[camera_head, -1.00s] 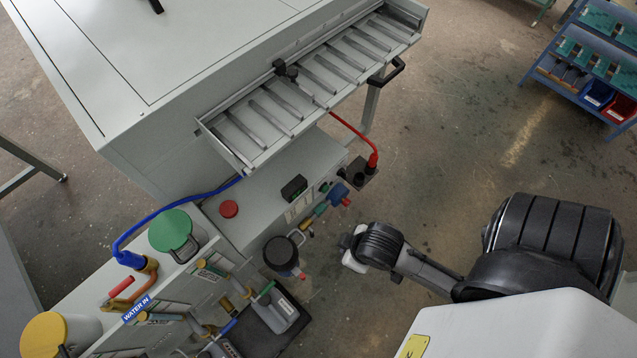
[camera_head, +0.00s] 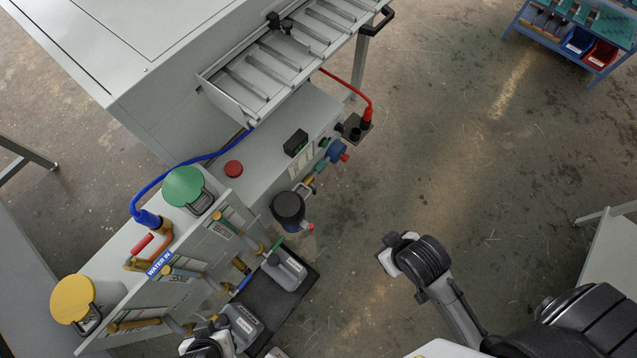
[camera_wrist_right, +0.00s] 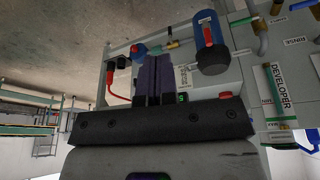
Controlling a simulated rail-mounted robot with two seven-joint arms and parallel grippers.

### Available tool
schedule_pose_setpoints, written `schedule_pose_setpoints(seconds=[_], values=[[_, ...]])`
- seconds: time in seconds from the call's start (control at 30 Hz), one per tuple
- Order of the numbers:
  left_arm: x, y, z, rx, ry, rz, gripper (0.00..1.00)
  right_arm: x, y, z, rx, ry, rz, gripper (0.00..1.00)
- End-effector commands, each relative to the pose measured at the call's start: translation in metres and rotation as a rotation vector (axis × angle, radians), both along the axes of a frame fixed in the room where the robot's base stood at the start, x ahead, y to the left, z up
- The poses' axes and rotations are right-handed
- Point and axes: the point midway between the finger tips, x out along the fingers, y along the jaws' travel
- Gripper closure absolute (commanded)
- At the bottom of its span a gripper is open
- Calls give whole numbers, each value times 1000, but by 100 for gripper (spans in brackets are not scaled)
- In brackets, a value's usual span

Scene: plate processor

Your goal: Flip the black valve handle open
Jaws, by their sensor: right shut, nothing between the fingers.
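I cannot clearly single out the black valve handle. Small black fittings (camera_head: 353,129) sit on a dark plate at the machine's right side, by the red hose's lower end; in the right wrist view they show (camera_wrist_right: 121,62) left of my fingers. My right gripper (camera_wrist_right: 152,80) is shut and empty, its dark fingers pointing at the machine. In the head view my right gripper (camera_head: 387,257) is over open floor, apart from the machine and right of the black-topped filter (camera_head: 288,207). My left gripper (camera_head: 207,340) is partly in view at the bottom edge, its fingers unclear.
A red hose (camera_head: 362,90) and a blue hose (camera_head: 165,177) run along the machine. A blue-and-red valve (camera_head: 336,150), a red button (camera_head: 233,168) and grey jugs (camera_head: 284,268) are close by. Floor is free around my right arm. A blue cart (camera_head: 570,35) stands far right.

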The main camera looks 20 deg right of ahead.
Motion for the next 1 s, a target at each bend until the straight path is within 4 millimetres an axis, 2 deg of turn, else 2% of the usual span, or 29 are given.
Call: schedule_pose_setpoints(seconds=[0.17,0.27,0.37,0.47,0.6,0.67,0.83,1.0], values=[[0,-2,-1,-7,0,3,100,3,-2,0,-7,-7,0,100],[0,-2,-9,-7,0,3,100,7,-5,-15,-36,-13,-20,100],[0,-2,-26,-5,0,3,100,20,-14,-48,-120,-32,-66,100],[0,-1,-52,-2,0,0,100,40,-28,-97,-265,-80,-121,100],[0,1,-94,2,1,-3,100,76,-46,-165,-534,-205,-148,100],[0,1,-111,4,1,-3,100,92,-48,-189,-649,-276,-130,100],[0,2,-157,8,2,-5,100,138,-34,-246,-932,-501,25,100],[0,3,-195,8,2,-5,100,173,5,-294,-1120,-709,273,100]])
